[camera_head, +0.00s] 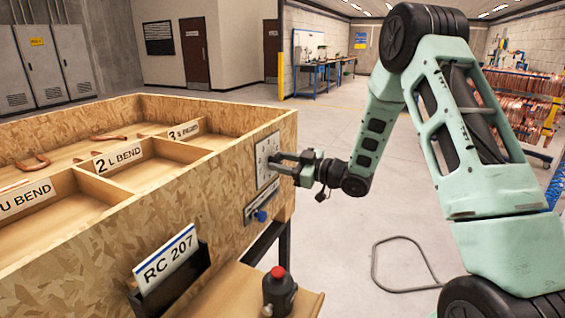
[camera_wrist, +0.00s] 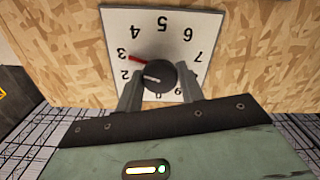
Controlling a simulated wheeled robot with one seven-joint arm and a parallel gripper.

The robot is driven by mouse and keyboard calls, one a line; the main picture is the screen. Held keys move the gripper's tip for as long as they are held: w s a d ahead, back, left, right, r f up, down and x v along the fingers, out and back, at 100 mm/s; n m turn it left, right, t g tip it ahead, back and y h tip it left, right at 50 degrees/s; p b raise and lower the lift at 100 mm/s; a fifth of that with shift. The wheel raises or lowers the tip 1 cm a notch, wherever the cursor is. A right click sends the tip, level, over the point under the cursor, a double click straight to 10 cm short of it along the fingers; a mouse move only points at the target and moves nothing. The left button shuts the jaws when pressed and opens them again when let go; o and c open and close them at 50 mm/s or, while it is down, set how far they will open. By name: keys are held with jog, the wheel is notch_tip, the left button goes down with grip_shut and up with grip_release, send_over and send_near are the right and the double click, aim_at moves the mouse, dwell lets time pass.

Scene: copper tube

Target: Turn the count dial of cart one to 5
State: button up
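The count dial (camera_wrist: 160,77) is a round black knob on a white number plate (camera_wrist: 115,28), which appears upside down in the wrist view. A red mark lies beside the 3, and a pale line on the knob points left, toward the 2. The plate (camera_head: 268,147) is on the end wall of the chipboard cart (camera_head: 225,185). My gripper (camera_head: 282,163) is at the plate. In the wrist view its two fingers (camera_wrist: 158,82) stand apart, one on each side of the knob; I cannot tell whether they touch it.
Below the plate is a small panel with a blue knob (camera_head: 260,215). An RC 207 card (camera_head: 166,258) sits in a black holder. A cable loop (camera_head: 375,265) lies on the floor.

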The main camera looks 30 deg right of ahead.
jog(key=c, duration=0.4)
jog(key=shift+o, duration=0.2)
jog(key=m+p, duration=0.2)
jog(key=m, duration=0.4)
jog(key=shift+r, duration=0.15)
jog(key=m+p, duration=0.2)
jog(key=m, duration=0.2)
jog(key=shift+m, duration=0.4)
jog(key=shift+m+p, duration=1)
jog(key=shift+m, duration=0.6)
jog(key=o, duration=1)
